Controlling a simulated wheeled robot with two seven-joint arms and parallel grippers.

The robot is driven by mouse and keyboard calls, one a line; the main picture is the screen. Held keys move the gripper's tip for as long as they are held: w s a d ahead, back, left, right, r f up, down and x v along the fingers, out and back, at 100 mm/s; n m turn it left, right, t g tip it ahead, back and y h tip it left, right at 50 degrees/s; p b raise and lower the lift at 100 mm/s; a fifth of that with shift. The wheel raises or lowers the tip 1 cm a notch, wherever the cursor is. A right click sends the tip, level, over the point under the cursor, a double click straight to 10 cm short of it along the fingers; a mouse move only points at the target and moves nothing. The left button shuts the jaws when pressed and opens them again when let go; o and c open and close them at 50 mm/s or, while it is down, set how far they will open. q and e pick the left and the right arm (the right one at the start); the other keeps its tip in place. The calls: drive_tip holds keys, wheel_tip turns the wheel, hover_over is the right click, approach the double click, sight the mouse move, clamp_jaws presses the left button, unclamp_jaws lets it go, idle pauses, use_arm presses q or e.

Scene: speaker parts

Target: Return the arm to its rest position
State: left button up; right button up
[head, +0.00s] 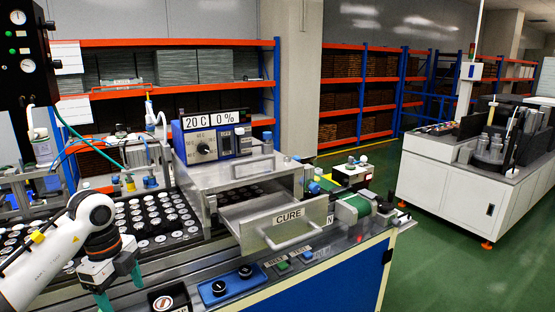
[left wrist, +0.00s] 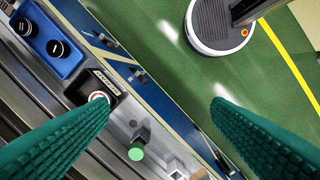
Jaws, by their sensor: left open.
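My left arm (head: 45,262) comes in from the left in the head view. Its gripper (head: 120,287) points down over the front left of the workbench, with its teal fingers apart and nothing visible between them. The left wrist view also shows the two teal fingers (left wrist: 160,100) wide apart, with the bench front edge and green floor below. The fingertips are partly cut off by the lower edge of the head view. My right gripper is not in view.
A metal oven has its CURE drawer (head: 285,228) pulled out. Trays of round parts (head: 155,213) lie behind my left gripper. A blue button box (head: 228,287) and a black button box (head: 168,299) sit at the bench front. Green floor (head: 450,265) is clear at right.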

use_arm(q)
drive_tip(key=w+d+f+m+t+h, duration=0.1)
drive_tip(key=w+d+f+h, duration=0.1)
drive_tip(key=d+f+h, duration=0.5)
drive_tip(key=w+d+f+h, duration=0.2)
drive_tip(key=d+f+h, duration=0.3)
drive_tip(key=d+f, duration=0.3)
wheel_tip(320, 180, down, 14)
drive_tip(key=a+n+t+y, duration=0.1)
drive_tip(key=a+n+t, duration=0.1)
drive_tip(key=n+t, duration=0.75)
drive_tip(key=s+a+f+n+g+y, duration=0.1)
drive_tip(key=s+a+f+n+y, duration=0.15)
drive_tip(key=s+f, duration=0.45)
drive_tip(key=s+a+f+n+y, duration=0.25)
drive_tip(key=s+f+y, duration=0.2)
drive_tip(key=f, duration=0.45)
drive_tip(key=s+a+f+n+g+y, duration=0.1)
drive_tip(key=s+a+f+n+y, duration=0.15)
drive_tip(key=s+f, duration=0.5)
drive_tip(key=s+d+f+n+g+y, duration=0.1)
drive_tip(key=s+f+g, duration=0.2)
drive_tip(key=s, duration=1.1)
drive_tip(key=s+d+f+n+g+y, duration=0.1)
drive_tip(key=s+f+g, duration=0.3)
drive_tip(key=s+f, duration=0.4)
drive_tip(key=s, duration=0.7)
